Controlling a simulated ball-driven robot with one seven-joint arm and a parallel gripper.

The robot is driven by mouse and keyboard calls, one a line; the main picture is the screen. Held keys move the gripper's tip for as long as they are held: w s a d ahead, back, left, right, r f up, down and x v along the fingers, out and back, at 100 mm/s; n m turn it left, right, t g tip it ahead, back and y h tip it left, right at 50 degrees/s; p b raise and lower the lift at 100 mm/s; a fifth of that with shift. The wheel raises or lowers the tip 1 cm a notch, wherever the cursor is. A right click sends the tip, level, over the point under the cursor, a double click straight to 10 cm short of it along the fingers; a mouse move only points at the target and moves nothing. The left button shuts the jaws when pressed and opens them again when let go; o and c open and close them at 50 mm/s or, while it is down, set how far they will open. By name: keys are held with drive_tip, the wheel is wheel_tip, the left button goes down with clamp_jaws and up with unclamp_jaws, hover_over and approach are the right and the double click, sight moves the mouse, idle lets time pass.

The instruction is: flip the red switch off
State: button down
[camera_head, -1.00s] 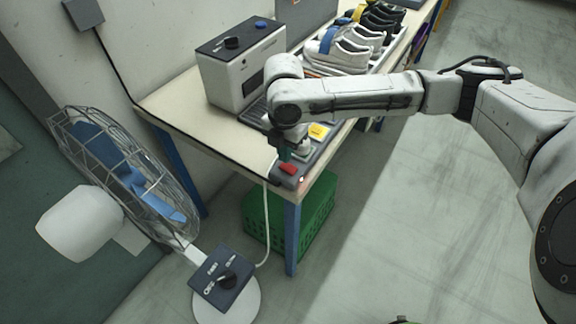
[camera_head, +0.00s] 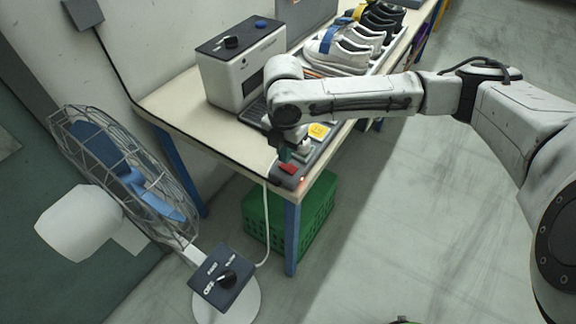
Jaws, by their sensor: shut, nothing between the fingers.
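The red switch (camera_head: 288,168) sits on a dark power strip (camera_head: 283,181) at the near corner of the workbench. A small red light glows on the strip just right of the switch. My gripper (camera_head: 285,155) points down over the strip, right at the far side of the red switch. Its fingers are shut and hold nothing. I cannot tell whether the fingertips touch the switch. My wrist hides part of the strip. A yellow switch (camera_head: 318,131) lies farther along the strip.
A grey-white machine (camera_head: 243,75) with a knob stands on the bench (camera_head: 180,100), with several shoes (camera_head: 350,50) behind my arm. A fan (camera_head: 125,175) stands at the left, its control box (camera_head: 222,278) in front. A green crate (camera_head: 318,215) sits under the bench.

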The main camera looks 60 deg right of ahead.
drive_tip(key=shift+f+b, duration=0.6)
drive_tip(key=shift+f, duration=0.45)
idle(0.4)
wheel_tip(320, 180, up, 7)
drive_tip(key=p, duration=0.6)
drive_tip(key=shift+r, duration=0.1)
idle(0.4)
idle(0.5)
